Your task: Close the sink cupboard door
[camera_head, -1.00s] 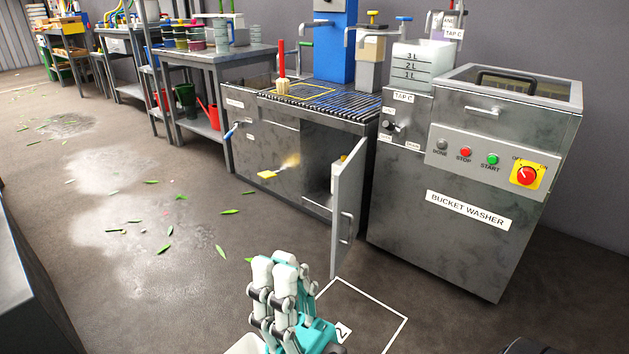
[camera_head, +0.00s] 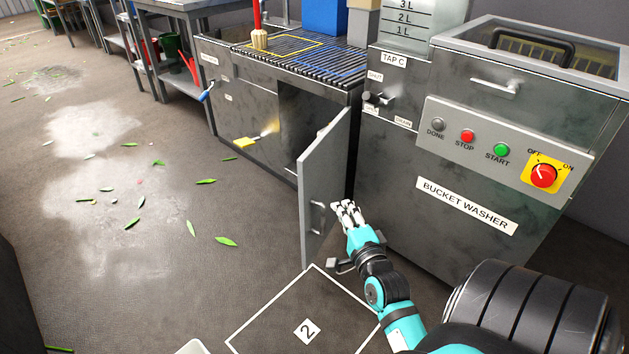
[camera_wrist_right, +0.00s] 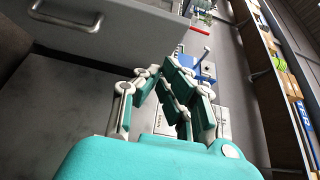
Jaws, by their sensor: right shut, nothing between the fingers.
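The sink cupboard door (camera_head: 325,190) is grey metal and stands wide open, swung out from the dark cupboard opening (camera_head: 300,120) under the sink. Its bar handle (camera_head: 317,217) is on the face towards the bucket washer. My right gripper (camera_head: 347,208) is shut and empty, close to that handle side of the door, just right of the handle. I cannot tell whether it touches the door. In the right wrist view the shut fingers (camera_wrist_right: 168,80) are in front, with a grey panel and bar handle (camera_wrist_right: 66,17) at upper left. My left gripper is not in view.
The bucket washer (camera_head: 480,180) stands close on the right of the door. The slatted sink top (camera_head: 300,60) is above the cupboard. A floor square marked 2 (camera_head: 307,330) lies in front.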

